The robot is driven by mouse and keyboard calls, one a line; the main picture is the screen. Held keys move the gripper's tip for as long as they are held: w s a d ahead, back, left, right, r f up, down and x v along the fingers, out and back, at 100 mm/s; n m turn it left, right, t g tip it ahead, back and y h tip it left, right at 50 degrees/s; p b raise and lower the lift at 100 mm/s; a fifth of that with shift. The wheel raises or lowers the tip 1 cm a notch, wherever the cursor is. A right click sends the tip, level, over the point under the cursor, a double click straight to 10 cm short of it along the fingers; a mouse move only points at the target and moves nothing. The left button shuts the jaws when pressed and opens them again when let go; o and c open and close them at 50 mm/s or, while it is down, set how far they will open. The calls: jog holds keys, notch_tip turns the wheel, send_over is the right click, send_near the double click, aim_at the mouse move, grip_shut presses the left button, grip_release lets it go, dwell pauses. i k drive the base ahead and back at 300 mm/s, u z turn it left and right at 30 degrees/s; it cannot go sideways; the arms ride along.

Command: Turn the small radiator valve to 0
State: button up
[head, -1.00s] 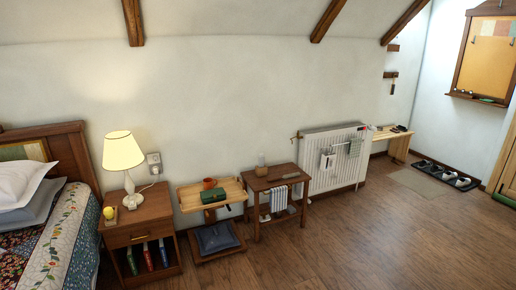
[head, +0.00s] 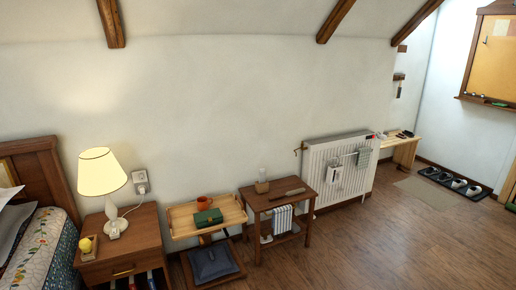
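A white panel radiator (head: 318,180) stands against the wall right of centre. A small brownish fitting (head: 298,149) sticks out at its upper left corner; it may be the valve, but it is too small to read any number or setting. My gripper is not in view.
A small dark wooden table (head: 262,205) with a striped towel stands just left of the radiator. Further left are a tray stand (head: 178,223), a nightstand (head: 145,240) with a lit lamp, and a bed. The wooden floor (head: 390,240) before the radiator is clear. A bench (head: 410,146) stands beyond it.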

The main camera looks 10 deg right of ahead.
aim_at(379, 135)
jog(key=z, duration=0.25)
jog(key=i, duration=1.65)
jog(key=z, duration=0.8)
jog(key=i, duration=1.5)
jog(key=z, duration=0.45)
jog(key=k, duration=0.6)
jog(key=z, duration=0.25)
jog(key=i, duration=0.65)
jog(key=z, duration=0.1)
